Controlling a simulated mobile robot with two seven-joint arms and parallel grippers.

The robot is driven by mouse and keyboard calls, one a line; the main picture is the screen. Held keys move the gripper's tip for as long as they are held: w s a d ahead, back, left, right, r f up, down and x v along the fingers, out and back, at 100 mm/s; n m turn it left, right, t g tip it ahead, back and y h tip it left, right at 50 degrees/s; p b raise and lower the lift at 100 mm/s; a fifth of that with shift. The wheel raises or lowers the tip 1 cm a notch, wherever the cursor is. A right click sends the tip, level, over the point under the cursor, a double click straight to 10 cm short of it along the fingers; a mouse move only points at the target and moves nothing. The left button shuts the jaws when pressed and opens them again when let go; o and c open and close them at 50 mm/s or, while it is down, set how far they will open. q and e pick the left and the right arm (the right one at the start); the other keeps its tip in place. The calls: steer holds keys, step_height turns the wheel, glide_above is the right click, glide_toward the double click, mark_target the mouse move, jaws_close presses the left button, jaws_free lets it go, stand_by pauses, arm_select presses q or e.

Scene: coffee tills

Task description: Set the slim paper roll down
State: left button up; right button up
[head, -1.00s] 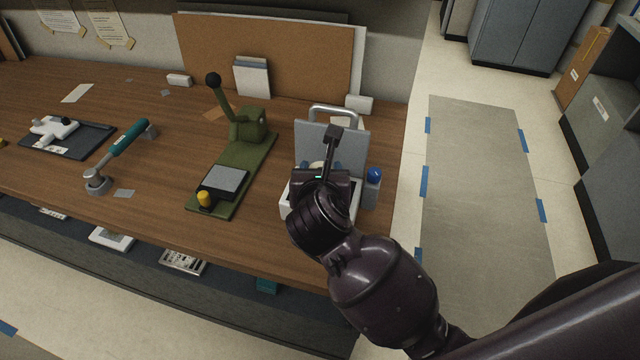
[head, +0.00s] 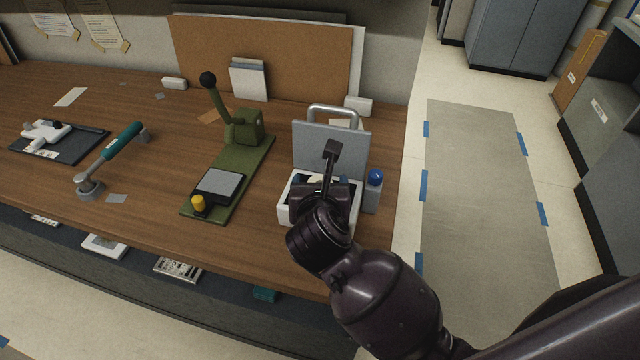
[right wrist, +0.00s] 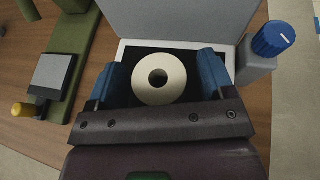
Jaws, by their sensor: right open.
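The slim paper roll (right wrist: 159,80) is a cream ring with a dark core hole. In the right wrist view it lies in the dark well of the white-rimmed printer (right wrist: 124,44), between my open fingers and apart from both. The printer also shows in the head view (head: 283,212), with its grey lid (head: 330,147) raised. My right gripper (right wrist: 159,82) is open above the well, its blue-padded fingers on either side of the roll. In the head view my right wrist hides most of the well and the roll. My left gripper is not in view.
A green lever press (head: 240,150) stands to the left.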

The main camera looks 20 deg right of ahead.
steer(key=shift+r, duration=0.2)
steer(key=v, duration=1.2)
steer(key=shift+f, duration=0.1)
